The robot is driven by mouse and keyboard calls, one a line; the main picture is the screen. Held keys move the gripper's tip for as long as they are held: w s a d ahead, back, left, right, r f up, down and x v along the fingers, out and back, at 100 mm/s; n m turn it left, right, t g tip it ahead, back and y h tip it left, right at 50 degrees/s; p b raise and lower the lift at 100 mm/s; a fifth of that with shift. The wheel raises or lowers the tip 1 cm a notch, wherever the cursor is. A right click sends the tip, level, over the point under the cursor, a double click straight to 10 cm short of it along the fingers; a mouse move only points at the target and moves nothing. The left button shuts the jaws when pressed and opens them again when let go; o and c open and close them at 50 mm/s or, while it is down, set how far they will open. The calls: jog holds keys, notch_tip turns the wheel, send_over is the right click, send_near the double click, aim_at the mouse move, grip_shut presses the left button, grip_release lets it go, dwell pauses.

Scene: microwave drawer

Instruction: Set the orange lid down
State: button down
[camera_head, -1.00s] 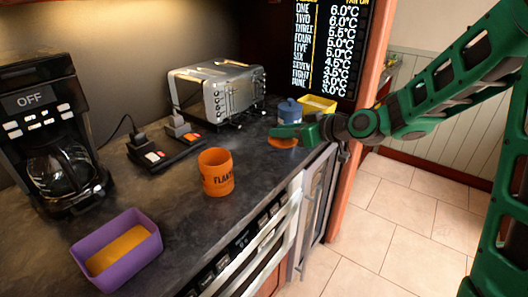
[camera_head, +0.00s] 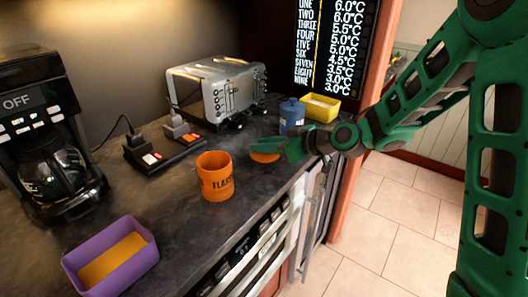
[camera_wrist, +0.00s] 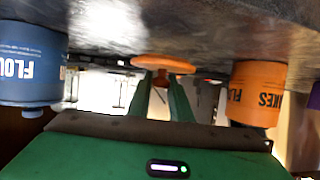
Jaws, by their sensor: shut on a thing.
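The orange lid (camera_head: 264,157) is a thin round disc at the tips of my gripper (camera_head: 280,151). My gripper is shut on it, low over the dark counter between the orange container and the blue one. The lid also shows in the wrist view (camera_wrist: 165,62), between the two green fingers and close to the counter surface. I cannot tell whether it touches the counter. The orange container (camera_head: 217,184), lettered "FLAKES", stands open and upright to the left of the lid. It also shows in the wrist view (camera_wrist: 257,92).
A blue lidded container (camera_head: 291,118) stands just behind my gripper, with a yellow tub (camera_head: 321,107) beyond. The toaster (camera_head: 217,93), switched sockets (camera_head: 165,152), coffee maker (camera_head: 48,150) and purple tub (camera_head: 113,262) stand around. Counter (camera_head: 165,205) is bare around the orange container.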

jog(key=shift+f, duration=1.05)
jog(key=shift+f, duration=0.1)
jog(key=c, duration=1.6)
grip_release()
jog(key=v, duration=1.2)
